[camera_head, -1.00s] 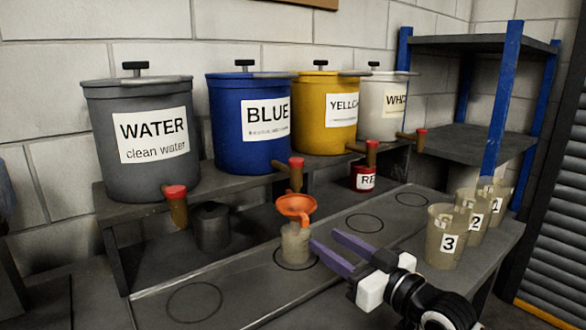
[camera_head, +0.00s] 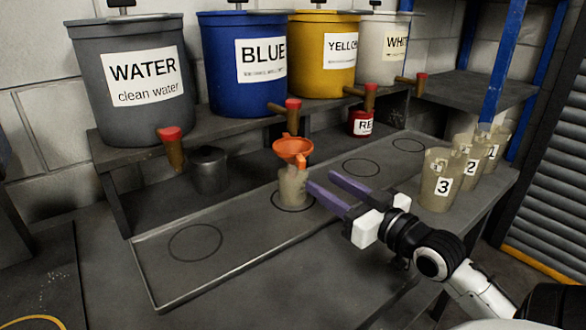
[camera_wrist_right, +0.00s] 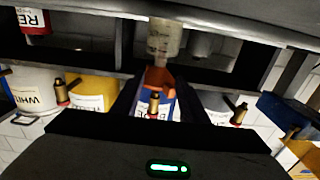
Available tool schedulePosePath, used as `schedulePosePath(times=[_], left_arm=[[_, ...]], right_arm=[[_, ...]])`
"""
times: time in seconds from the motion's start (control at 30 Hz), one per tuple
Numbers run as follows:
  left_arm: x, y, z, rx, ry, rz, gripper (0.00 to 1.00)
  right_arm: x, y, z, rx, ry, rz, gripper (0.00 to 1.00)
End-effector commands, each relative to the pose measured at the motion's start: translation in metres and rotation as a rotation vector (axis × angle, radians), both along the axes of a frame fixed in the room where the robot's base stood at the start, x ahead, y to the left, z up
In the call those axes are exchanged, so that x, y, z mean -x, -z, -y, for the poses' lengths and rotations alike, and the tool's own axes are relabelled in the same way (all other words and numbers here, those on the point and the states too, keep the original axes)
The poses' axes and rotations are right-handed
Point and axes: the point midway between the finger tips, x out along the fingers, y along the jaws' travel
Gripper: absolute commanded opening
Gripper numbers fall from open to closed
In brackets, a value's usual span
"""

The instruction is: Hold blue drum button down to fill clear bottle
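The blue drum (camera_head: 225,85) stands on the raised shelf, and its tap ends in a red button (camera_head: 293,103). The clear bottle (camera_head: 292,187) stands upright on a marked circle in the tray, below that tap, with an orange funnel (camera_head: 292,148) in its neck. My right gripper (camera_head: 320,181) is open, its two purple fingers apart and pointing at the bottle from the right. I see no contact with it. The right wrist view, upside down, shows the bottle (camera_wrist_right: 164,38), the funnel (camera_wrist_right: 157,78) and the blue drum's tap. My left gripper is not in view.
Water (camera_head: 130,75), yellow (camera_head: 325,80) and white (camera_head: 385,75) drums flank the blue one. A grey cup (camera_head: 209,170) and a red can (camera_head: 361,123) stand below the taps. Numbered beakers (camera_head: 438,185) stand right. The tray's left circle (camera_head: 195,242) is empty.

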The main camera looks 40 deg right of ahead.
Motion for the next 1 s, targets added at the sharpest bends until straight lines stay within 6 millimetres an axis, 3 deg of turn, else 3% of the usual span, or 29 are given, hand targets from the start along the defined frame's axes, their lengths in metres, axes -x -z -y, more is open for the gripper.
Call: schedulePosePath(times=[0.2,0.43,1.0], left_arm=[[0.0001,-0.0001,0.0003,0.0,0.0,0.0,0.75],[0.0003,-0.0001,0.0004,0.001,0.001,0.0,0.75],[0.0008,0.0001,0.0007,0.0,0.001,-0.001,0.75]], right_arm=[[0.0,0.0,0.0,0.0,0.0,0.0,0.38],[0.0,0.0,0.0,0.0,0.0,0.0,0.0],[0.0,0.0,0.0,0.0,0.0,0.0,0.0]])
